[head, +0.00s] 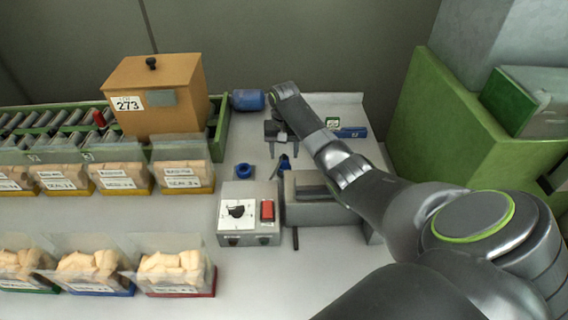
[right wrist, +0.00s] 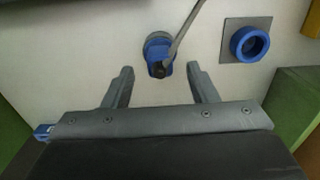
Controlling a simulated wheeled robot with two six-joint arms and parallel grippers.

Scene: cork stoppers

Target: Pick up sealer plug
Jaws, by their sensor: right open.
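The sealer plug looks to be the blue piece with a dark tip (head: 284,165) on the light bench; it also shows in the right wrist view (right wrist: 158,52), with a grey cable or rod running up from it. My right gripper (head: 283,154) is open above the bench. In the right wrist view the plug lies between and just beyond the open fingertips (right wrist: 160,69), with no visible contact. Part of the plug is hidden behind the cable. My left gripper is not in view.
A blue ring (head: 244,171) on a grey plate lies left of the plug. A grey control box (head: 248,214) with a dial and red switch and a grey block (head: 318,210) stand nearer. A blue cylinder (head: 247,100) lies behind. Cork-filled bins (head: 183,170) stand left.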

